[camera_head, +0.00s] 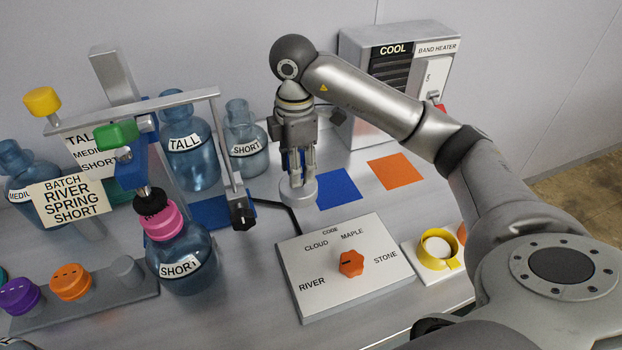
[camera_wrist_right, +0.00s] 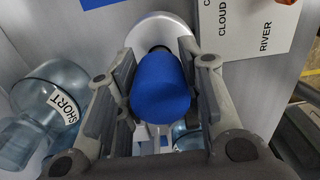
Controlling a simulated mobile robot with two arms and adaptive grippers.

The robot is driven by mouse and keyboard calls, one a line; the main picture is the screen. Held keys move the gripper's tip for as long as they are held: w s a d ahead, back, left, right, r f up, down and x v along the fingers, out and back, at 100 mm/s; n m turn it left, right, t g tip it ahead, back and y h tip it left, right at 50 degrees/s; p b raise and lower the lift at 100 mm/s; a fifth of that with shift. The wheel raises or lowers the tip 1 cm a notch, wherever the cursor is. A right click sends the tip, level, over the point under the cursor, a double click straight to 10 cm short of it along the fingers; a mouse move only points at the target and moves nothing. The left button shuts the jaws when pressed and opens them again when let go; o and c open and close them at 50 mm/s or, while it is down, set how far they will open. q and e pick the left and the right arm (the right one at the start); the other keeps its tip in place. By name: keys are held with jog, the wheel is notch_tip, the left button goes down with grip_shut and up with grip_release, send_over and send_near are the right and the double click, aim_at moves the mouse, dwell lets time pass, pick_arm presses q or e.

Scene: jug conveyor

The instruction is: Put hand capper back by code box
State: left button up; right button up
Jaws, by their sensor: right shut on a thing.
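My right gripper (camera_head: 297,165) points down behind the code box and is shut on the hand capper (camera_head: 298,192). The capper has a blue handle, mostly hidden by the fingers in the head view, and a pale round base. In the right wrist view, the blue handle (camera_wrist_right: 160,92) is between the two fingers, with the pale base (camera_wrist_right: 150,30) beyond it. The capper looks upright, at or just above the table; I cannot tell if it touches. The white code box (camera_head: 335,268) has an orange knob and the words RIVER, CLOUD, MAPLE, STONE. My left gripper is not in view.
A blue square (camera_head: 338,188) and an orange square (camera_head: 395,171) lie right of the capper. The band heater (camera_head: 400,75) stands behind. A SHORT jug (camera_head: 245,140) and the capping stand (camera_head: 228,150) are left. A yellow ring-shaped item (camera_head: 437,250) sits right of the box.

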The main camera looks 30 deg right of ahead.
jog(key=w+d+f+p, duration=0.1)
jog(key=f, duration=0.2)
jog(key=w+d+f+p, duration=0.1)
jog(key=d+f, duration=0.1)
jog(key=f, duration=0.1)
jog(key=w+d+f+p, duration=0.1)
jog(key=d+f, duration=0.1)
jog(key=shift+d+f+p, duration=0.1)
jog(key=shift+f+p, duration=0.2)
jog(key=shift+f, duration=0.3)
jog(key=shift+f, duration=0.1)
jog(key=shift+f, duration=0.15)
jog(key=o, duration=1.1)
